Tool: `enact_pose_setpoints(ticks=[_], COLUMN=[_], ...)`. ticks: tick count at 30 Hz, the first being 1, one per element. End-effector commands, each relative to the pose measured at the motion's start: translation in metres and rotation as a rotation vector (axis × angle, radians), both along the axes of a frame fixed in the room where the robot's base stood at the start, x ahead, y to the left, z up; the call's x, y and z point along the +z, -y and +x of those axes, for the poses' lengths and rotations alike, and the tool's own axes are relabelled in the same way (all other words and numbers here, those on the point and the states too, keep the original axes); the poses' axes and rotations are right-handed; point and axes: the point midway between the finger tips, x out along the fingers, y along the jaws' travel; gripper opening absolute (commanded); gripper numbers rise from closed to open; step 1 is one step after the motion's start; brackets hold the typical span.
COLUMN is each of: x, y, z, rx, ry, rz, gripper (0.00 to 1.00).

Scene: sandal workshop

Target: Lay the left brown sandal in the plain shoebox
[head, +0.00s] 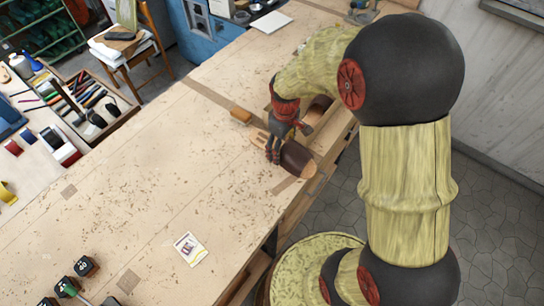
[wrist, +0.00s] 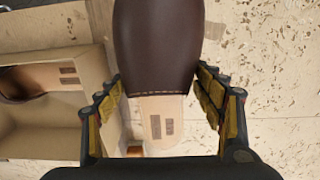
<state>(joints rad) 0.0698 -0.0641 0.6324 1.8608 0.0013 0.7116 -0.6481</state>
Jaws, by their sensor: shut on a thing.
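A dark brown sandal (head: 298,157) with a tan insole shows at the right edge of the workbench, its toe toward the lower right. My gripper (head: 273,152) is shut on it, with one finger on each side. In the wrist view the sandal (wrist: 158,50) sits between the fingertips (wrist: 160,95), toe away from me, with two small dark marks on its insole. I cannot tell whether it touches the bench. An open plain cardboard box (wrist: 60,146) is left of it in the wrist view, with another brown sandal (wrist: 30,82) inside. My arm hides most of this box in the head view.
A small orange-brown block (head: 240,115) lies on the workbench (head: 150,180) beside my gripper. A printed card (head: 190,249) and several dark stamps (head: 85,266) are nearer the front. A tray of tools (head: 88,98) is on the left. The middle of the bench is clear.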

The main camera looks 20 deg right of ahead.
Motion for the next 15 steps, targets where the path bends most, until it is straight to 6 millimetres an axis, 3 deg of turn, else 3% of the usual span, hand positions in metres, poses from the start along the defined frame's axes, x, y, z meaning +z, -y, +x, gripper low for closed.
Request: enact_pose_setpoints(ticks=[4, 15], x=[-0.023, -0.047], y=[-0.015, -0.031], z=[0.010, 0.020], rx=[0.002, 0.001], ry=[-0.001, -0.001], rz=[0.000, 0.000], gripper=[0.26, 0.26])
